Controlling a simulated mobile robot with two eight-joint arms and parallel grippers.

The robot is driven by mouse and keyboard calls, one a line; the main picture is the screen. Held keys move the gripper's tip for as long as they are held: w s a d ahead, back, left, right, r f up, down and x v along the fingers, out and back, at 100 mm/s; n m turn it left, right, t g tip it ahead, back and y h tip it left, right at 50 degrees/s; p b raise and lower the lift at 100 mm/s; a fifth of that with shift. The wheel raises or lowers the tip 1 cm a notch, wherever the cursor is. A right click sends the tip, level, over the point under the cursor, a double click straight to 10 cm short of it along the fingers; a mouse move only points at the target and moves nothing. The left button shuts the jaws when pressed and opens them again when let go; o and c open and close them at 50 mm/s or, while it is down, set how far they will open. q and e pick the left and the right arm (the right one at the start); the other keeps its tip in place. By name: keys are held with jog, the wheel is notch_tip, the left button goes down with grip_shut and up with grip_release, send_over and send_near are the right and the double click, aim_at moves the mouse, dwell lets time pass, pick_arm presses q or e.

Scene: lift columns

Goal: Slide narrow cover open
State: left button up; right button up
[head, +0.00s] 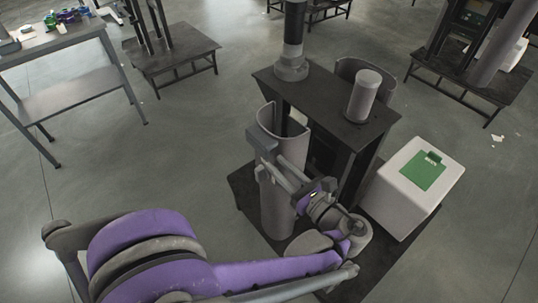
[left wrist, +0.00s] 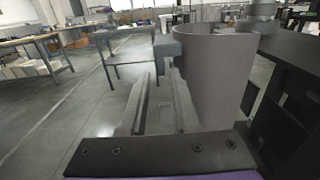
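A tall, curved grey cover (head: 276,205) stands upright on the near left side of the dark column frame. It fills the middle right of the left wrist view (left wrist: 215,75). A small blue-grey block (head: 261,143), apparently its handle, sits near its upper left edge and also shows in the left wrist view (left wrist: 168,46). My left gripper (head: 268,165) reaches up to this block. Its two fingers (left wrist: 162,78) are parallel with a narrow gap, and their tips meet the block. I cannot tell whether they clamp it. My right gripper is not in view.
A dark top plate (head: 325,108) bears a grey cylinder (head: 364,96) and a column base (head: 292,68). A second curved cover (head: 352,70) stands behind. A white box with a green patch (head: 412,184) is at right. Workbenches (head: 70,100) stand far left; open floor lies between.

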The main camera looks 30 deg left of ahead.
pick_arm(q)
jog(key=v, duration=0.5)
jog(key=shift+d, duration=0.1)
dwell(0.5)
